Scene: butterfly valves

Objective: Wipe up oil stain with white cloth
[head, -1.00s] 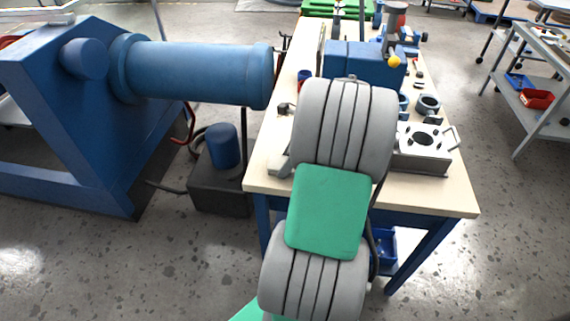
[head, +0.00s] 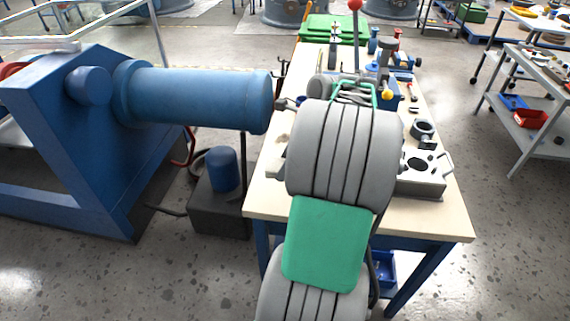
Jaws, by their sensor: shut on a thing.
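My grey and green arm reaches forward over the workbench (head: 268,200). Beyond its upper grey joint, a green and grey piece (head: 354,92) shows that looks like part of my wrist or gripper. The jaws cannot be made out, and whatever they hold is hidden. I can make out no white cloth and no oil stain. My arm covers the middle of the bench top.
A blue machine with a thick horizontal cylinder (head: 195,98) stands left of the bench. A metal block with a round hole (head: 422,170) and a ring (head: 422,130) lie on the bench's right side. A shelf cart (head: 540,110) stands farther right.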

